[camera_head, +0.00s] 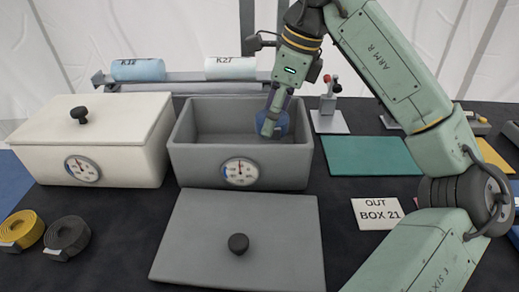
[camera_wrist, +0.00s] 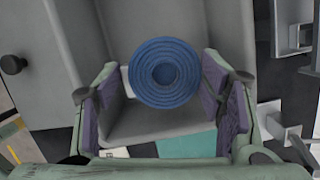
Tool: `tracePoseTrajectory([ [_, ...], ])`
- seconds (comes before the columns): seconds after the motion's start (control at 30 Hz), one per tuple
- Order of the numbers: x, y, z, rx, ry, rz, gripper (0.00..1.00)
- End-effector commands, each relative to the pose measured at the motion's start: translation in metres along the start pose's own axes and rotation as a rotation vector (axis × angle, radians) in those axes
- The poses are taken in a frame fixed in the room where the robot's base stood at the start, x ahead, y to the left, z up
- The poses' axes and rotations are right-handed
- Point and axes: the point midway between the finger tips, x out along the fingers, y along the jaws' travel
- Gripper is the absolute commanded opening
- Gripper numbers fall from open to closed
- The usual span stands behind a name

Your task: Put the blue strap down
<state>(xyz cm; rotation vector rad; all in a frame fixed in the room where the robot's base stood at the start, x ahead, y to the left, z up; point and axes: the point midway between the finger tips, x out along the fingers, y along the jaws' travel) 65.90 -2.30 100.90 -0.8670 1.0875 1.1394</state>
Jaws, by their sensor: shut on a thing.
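The blue strap (camera_head: 281,124) is a rolled coil. My gripper (camera_head: 270,126) is shut on it and points down at the right end of the open grey box (camera_head: 240,165). The strap appears at or just inside the box opening; I cannot tell whether it touches the box. In the wrist view the coil (camera_wrist: 165,72) sits between the purple-padded fingers of my gripper (camera_wrist: 158,66), with the grey box (camera_wrist: 140,125) behind it. The grey box has a round dial on its front, and its visible interior is otherwise empty.
The grey lid (camera_head: 240,245) lies flat in front of the box. A closed white box (camera_head: 110,140) stands left. Yellow (camera_head: 22,229) and dark (camera_head: 67,237) straps lie front left. A teal mat (camera_head: 370,155), an "OUT BOX 21" card (camera_head: 378,213) and a lever stand (camera_head: 329,118) are right.

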Motion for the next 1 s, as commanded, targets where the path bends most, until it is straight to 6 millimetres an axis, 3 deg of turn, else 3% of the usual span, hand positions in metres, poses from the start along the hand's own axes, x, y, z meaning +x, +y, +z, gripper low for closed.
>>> tracePoseTrajectory([
  [0.1,0.019,0.0,-0.005,0.0,-0.003,0.002,0.28],
  [0.57,0.067,0.0,-0.018,-0.001,-0.002,0.001,0.28],
  [0.97,0.074,0.0,-0.02,0.0,-0.001,-0.001,0.28],
  [1.0,0.072,0.0,-0.02,-0.001,-0.001,0.0,0.65],
])
